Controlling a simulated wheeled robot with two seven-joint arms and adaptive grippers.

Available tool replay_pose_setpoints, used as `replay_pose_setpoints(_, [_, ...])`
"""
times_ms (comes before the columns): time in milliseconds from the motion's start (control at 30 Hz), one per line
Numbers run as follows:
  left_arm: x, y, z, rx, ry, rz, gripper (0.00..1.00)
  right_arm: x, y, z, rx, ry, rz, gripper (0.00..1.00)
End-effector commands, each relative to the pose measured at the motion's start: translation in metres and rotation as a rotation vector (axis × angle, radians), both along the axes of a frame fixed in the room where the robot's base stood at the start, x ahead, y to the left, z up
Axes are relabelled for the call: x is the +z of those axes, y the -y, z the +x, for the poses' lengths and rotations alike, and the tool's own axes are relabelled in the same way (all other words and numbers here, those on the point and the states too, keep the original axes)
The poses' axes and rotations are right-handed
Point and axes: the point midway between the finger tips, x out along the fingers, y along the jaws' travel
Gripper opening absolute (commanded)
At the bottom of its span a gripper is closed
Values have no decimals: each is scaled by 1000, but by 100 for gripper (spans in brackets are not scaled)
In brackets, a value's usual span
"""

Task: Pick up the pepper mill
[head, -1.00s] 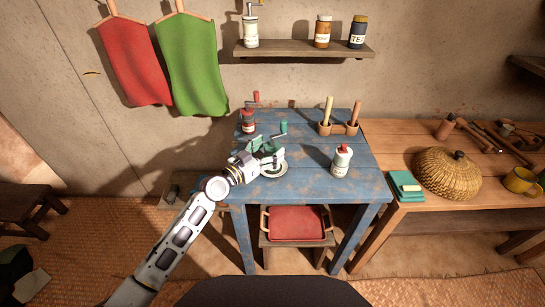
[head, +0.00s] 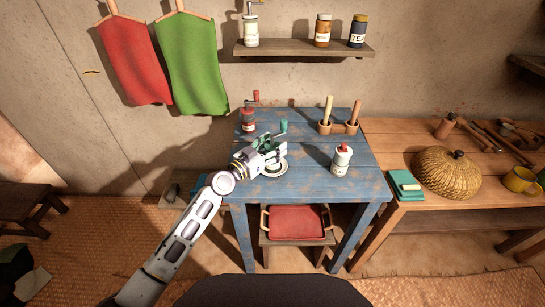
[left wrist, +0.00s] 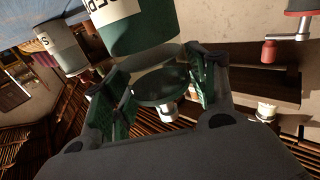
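The pepper mill, dark green with a crank ending in a green knob (head: 283,125), stands on the blue table. My left gripper (head: 268,150) is at it and hides part of its body. In the left wrist view the mill's green body (left wrist: 145,38) shows inverted, with a partly cut-off white label. The gripper's two fingers (left wrist: 162,82) stand apart on either side of its lid; firm contact is not clear. My right gripper is not in view.
A red mill (head: 247,121) stands behind the green one. A white bottle with a red top (head: 341,160) stands to the right. Two wooden-handled tools in holders (head: 325,127) are at the back. The blue table's (head: 310,185) front right is clear.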

Motion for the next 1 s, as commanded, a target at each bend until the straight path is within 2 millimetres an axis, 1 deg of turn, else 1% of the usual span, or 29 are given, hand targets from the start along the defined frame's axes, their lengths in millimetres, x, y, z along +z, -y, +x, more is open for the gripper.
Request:
replay_pose_setpoints(33, [0, 0, 0, 0, 0, 0, 46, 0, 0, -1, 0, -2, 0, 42])
replay_pose_setpoints(200, [0, 0, 0, 0, 0, 0, 25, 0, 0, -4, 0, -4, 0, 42])
replay_pose_setpoints(233, [0, 0, 0, 0, 1, -1, 23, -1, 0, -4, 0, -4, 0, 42])
replay_pose_setpoints(467, [1, 0, 0, 0, 1, -1, 22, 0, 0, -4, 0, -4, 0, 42])
replay_pose_setpoints(667, [9, 0, 0, -1, 1, -1, 22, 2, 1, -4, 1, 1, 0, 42])
replay_pose_setpoints(867, [30, 0, 0, 0, 3, -1, 22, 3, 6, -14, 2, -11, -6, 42])
replay_pose_setpoints(1000, [52, 0, 0, 0, 4, -3, 22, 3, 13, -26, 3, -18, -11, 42])
